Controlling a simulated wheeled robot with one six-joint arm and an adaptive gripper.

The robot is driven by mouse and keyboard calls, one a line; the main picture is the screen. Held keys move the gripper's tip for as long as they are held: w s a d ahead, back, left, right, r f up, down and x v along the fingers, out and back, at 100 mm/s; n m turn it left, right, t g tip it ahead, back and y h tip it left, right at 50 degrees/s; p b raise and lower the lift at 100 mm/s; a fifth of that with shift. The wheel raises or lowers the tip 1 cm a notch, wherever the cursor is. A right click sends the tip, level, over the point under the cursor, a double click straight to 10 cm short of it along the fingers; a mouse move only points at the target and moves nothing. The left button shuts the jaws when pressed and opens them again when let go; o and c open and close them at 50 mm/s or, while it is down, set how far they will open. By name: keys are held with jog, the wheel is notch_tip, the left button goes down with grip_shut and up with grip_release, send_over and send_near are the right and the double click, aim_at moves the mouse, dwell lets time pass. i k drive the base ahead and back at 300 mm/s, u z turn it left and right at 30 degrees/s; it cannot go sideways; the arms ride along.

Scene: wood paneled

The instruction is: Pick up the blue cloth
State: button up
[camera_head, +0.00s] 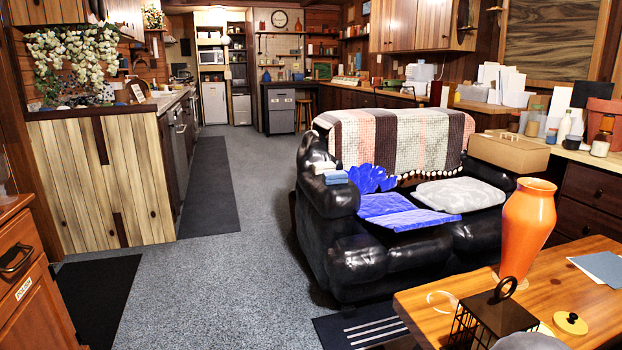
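A small folded light-blue cloth (336,178) lies on the top of the black sofa's left armrest, near its front. A paler folded cloth (324,167) lies just behind it. Bright blue fabric-like pieces, a flat folded one (405,211) and a shell-shaped one (370,178), lie on the left of the sofa seat; I cannot tell whether they are cloths or cushions. My gripper is not in view.
The black sofa (360,262) stands right of a clear grey carpet aisle (225,260). A wooden table (420,305) with an orange vase (526,230) and a black lantern (490,318) is at the lower right. A wooden cabinet (35,310) stands at the lower left.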

aim_at(336, 177)
jog(key=u, duration=0.7)
jog(key=i, duration=1.9)
jog(key=z, duration=0.55)
